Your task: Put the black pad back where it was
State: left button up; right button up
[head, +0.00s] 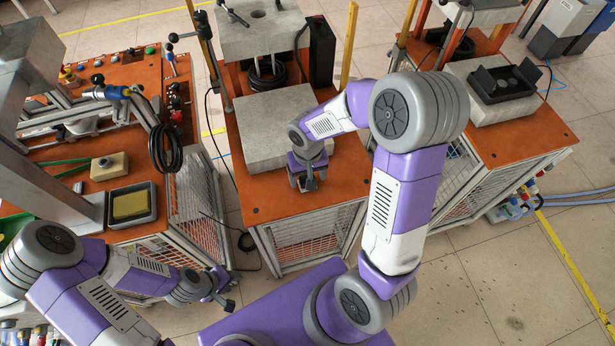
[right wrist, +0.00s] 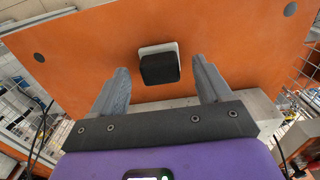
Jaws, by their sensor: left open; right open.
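The black pad (right wrist: 160,68) is a small dark square block in the right wrist view. It shows against a pale, slightly larger square piece (right wrist: 152,48) on the orange table top (right wrist: 90,70). My right gripper (right wrist: 160,64) is open, its two grey fingers on either side of the pad, with a gap on each side. I cannot tell how far above the table the fingers are. In the head view, my right gripper (head: 308,183) is over the front of the middle orange table, and the pad cannot be made out. My left gripper (head: 224,288) is open and empty, low beside the left table.
A grey concrete-like block (head: 265,120) lies on the middle table behind my right gripper. The left table holds a grey tray with a yellow sponge-like block (head: 131,205) and a coiled black cable (head: 165,148). A black fixture (head: 503,82) stands on the right table.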

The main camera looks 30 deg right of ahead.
pick_arm(q)
notch_tip(320, 180, up, 2)
jog(key=shift+r+p, duration=0.2)
jog(key=shift+p, duration=0.8)
pick_arm(e)
notch_tip(320, 180, up, 10)
jog(key=shift+r, duration=0.2)
pick_arm(q)
jog(key=shift+s, duration=0.1)
pick_arm(e)
jog(key=shift+s+f, duration=0.1)
